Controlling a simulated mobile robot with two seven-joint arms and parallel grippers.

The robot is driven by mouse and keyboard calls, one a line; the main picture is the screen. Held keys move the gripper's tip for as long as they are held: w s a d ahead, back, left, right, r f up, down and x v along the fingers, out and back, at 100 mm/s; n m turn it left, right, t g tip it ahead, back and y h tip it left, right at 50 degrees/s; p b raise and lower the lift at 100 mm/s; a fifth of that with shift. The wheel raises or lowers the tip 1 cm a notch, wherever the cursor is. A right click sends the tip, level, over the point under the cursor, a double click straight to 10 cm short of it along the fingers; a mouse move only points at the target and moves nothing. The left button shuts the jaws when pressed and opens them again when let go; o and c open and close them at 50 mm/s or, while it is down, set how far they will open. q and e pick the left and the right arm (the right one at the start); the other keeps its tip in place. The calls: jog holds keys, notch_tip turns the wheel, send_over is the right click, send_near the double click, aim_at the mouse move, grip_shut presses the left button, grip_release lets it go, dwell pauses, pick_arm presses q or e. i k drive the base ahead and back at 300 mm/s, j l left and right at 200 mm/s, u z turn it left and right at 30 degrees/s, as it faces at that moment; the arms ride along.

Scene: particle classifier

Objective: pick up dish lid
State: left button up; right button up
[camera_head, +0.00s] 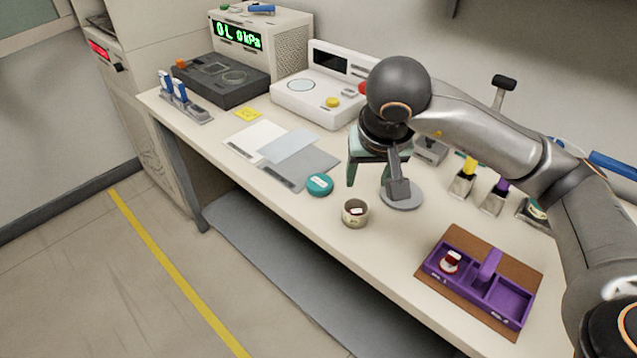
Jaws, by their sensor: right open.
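A teal round lid (320,184) lies flat on the bench near its front edge, beside a grey sheet. A small open beige cup-like dish (355,213) stands to its right, with something small and pale inside. My right gripper (375,181) is above the bench, pointing down, with its fingers apart and nothing seen between them. It is to the right of the teal lid and behind the dish, apart from both in the picture. A grey disc (402,197) shows under its right finger; whether they touch is unclear. My left gripper is not in view.
A purple divided caddy (478,285) with a small red-and-white jar stands on a brown mat at the right. Sheets (290,146) lie left of the gripper. A white scale-like device (318,100) and a black device (220,85) stand behind. Small colored-topped holders (463,184) stand right.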

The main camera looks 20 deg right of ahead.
aim_at(317, 184)
jog(key=i+j+z, duration=0.4)
jog(key=j, duration=0.25)
jog(key=i+j+z, duration=0.2)
jog(key=j, duration=0.2)
